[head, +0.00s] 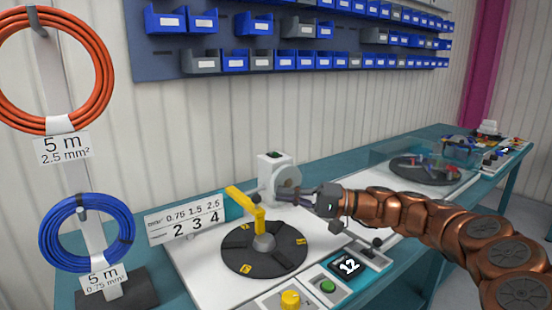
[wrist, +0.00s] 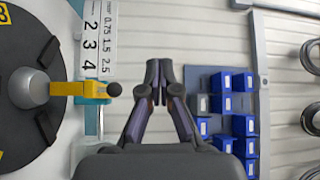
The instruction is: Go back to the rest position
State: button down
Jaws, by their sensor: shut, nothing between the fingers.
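My gripper (head: 283,197) is at the end of the copper-coloured arm, which reaches in from the right in the head view. It is in the air just right of the yellow crank arm (head: 248,207) of the black turntable (head: 262,259). In the wrist view my gripper (wrist: 158,75) is shut and empty, its fingertips together. The yellow crank (wrist: 86,88) with its black knob (wrist: 114,90) lies left of the fingers, apart from them. An orange cable coil (head: 108,62) and a blue cable coil (head: 128,240) hang on a stand at the left.
A white sign with numbers (head: 185,221) stands behind the turntable. A white device (head: 270,172) is close behind my gripper. In front are a counter reading 12 (head: 348,266), a green button (head: 328,286) and a yellow knob (head: 290,299). Blue bins (head: 253,25) hang on the wall.

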jog(key=s+a+f+n+g+h+b, duration=0.2)
jog(key=s+a+n+g+h, duration=0.3)
jog(key=s, duration=0.7)
jog(key=s+f+m+h+b, duration=0.1)
jog(key=s+f+h+b, duration=0.2)
jog(key=s+f, duration=0.6)
jog(key=s+d+f+m+h+b, duration=0.45)
jog(key=s+d+f+h, duration=0.65)
jog(key=s+d+f, duration=0.95)
jog(key=s+p+v, duration=0.3)
jog(key=p+v, duration=0.9)
jog(key=v, duration=0.1)
jog(key=s+r+p+v, duration=0.1)
jog(key=s+p+v, duration=0.1)
jog(key=p+v, duration=1)
jog(key=shift+s+d+r+t, duration=0.25)
jog(key=shift+d+r+t, duration=0.15)
jog(key=shift+r, duration=0.1)
